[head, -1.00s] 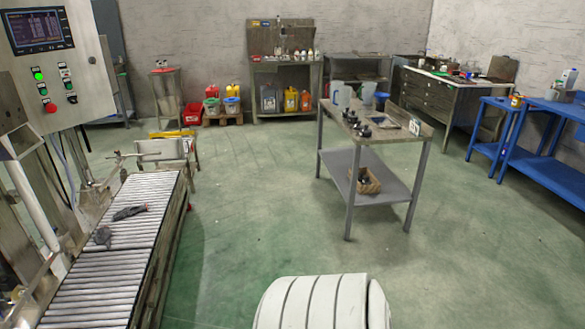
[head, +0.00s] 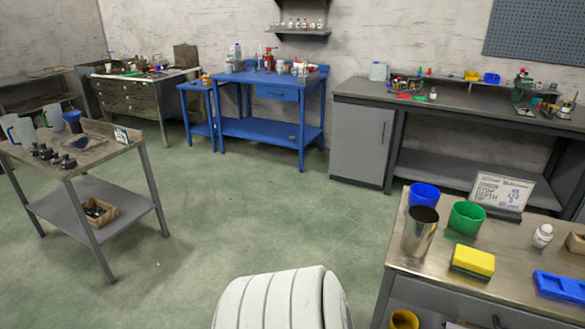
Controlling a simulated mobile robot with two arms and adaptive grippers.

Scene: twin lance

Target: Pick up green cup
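A green cup (head: 467,218) stands upright on the workbench (head: 512,242) at the right of the head view. A blue cup (head: 423,195) stands just to its left and behind. A tall metal cup (head: 420,231) stands to its front left. A yellow sponge (head: 473,261) lies in front of the green cup. Neither of my grippers is in view.
A sign (head: 500,190), a small white bottle (head: 542,236) and a blue tray (head: 560,286) are on the same bench. A grey table (head: 85,150) stands at the left, a blue workbench (head: 262,130) at the back. The green floor (head: 260,215) between them is clear.

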